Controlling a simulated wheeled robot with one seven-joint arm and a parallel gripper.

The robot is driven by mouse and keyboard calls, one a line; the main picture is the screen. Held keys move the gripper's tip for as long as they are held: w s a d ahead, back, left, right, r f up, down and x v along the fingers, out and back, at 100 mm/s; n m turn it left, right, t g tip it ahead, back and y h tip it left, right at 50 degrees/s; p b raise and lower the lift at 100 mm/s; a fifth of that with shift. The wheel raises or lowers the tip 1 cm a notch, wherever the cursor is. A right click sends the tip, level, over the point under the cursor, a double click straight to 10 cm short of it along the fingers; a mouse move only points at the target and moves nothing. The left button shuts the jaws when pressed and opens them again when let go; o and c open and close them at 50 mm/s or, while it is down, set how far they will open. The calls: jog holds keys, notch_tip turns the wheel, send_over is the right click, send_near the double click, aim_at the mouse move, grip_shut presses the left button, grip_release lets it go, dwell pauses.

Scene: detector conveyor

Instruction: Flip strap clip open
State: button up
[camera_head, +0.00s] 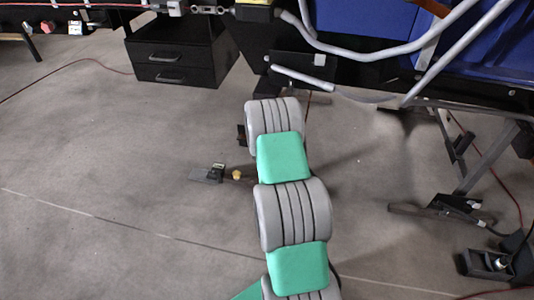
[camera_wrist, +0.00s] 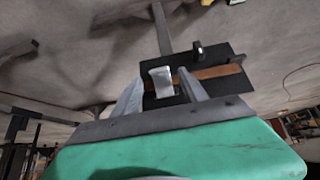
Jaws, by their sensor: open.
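In the wrist view, a silver-grey strap clip (camera_wrist: 162,81) stands on a dark plate (camera_wrist: 220,62), with a brown strap (camera_wrist: 212,72) running across the plate beside it. My gripper (camera_wrist: 160,76) is open, its two pale fingers on either side of the clip in the picture. I cannot tell whether either finger touches the clip, or if the clip is open or closed. In the head view, a dark plate (camera_head: 290,62) with a small pale piece hangs under the conveyor, beyond my arm. My gripper's fingers are not clear there.
A grey bent tube (camera_head: 370,52) crosses in front of blue panels (camera_head: 355,15) at upper right. A black drawer unit (camera_head: 175,60) stands at upper left. Metal legs (camera_head: 480,165) and a red cable stand to the right. The floor at left is mostly clear.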

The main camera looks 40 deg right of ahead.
jog(key=s+a+r+p, duration=0.1)
jog(key=s+a, duration=0.7)
jog(key=a, duration=0.2)
jog(key=shift+s+r+p, duration=0.35)
jog(key=shift+p, duration=0.05)
